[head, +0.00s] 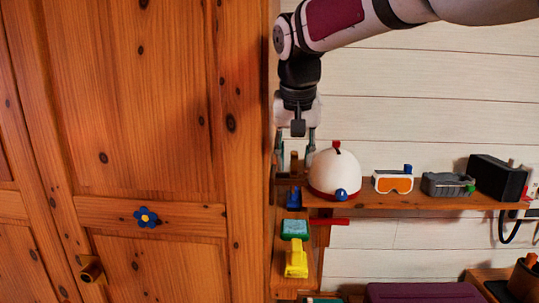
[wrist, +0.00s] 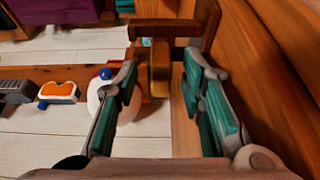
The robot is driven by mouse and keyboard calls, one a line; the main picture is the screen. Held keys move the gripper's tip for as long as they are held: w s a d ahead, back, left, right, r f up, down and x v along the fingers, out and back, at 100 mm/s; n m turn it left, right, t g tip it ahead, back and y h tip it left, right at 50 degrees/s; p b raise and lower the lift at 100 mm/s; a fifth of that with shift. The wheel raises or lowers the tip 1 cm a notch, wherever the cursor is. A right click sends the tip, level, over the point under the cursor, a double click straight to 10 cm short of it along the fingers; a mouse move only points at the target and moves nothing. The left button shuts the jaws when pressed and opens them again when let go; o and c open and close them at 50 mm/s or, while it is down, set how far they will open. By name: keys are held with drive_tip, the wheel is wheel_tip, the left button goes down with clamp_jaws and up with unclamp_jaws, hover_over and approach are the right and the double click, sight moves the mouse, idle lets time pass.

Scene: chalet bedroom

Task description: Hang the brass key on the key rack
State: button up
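My gripper (head: 295,150) points down beside the wardrobe, at the left end of the wall shelf. In the wrist view my gripper (wrist: 161,75) is open, its two teal-padded fingers well apart. A rounded yellow-brown piece (wrist: 160,68) stands between the fingers with gaps on both sides, in front of a dark wooden frame (wrist: 165,29). The head view shows a small brown upright piece (head: 294,162) between the fingertips. I cannot tell whether either is the brass key or part of the rack. No key shape or key rack is clearly recognizable.
The wooden wardrobe (head: 150,120) stands close on the left. A white helmet (head: 331,173) sits just right of my gripper on the wall shelf (head: 430,200), then goggles (head: 393,183) and a black box (head: 496,178). Green (head: 294,229) and yellow (head: 296,258) items sit below.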

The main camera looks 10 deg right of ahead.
drive_tip(key=v, duration=1.2)
drive_tip(key=s+d+f+n+t+y+b, duration=0.1)
drive_tip(key=s+f+n, duration=0.2)
drive_tip(key=s+f, duration=1.7)
wheel_tip(320, 180, down, 2)
drive_tip(key=shift+s+d+f+n+b, duration=0.1)
drive_tip(key=shift+s+d+n+b, duration=0.05)
drive_tip(key=shift+d+n+b, duration=0.15)
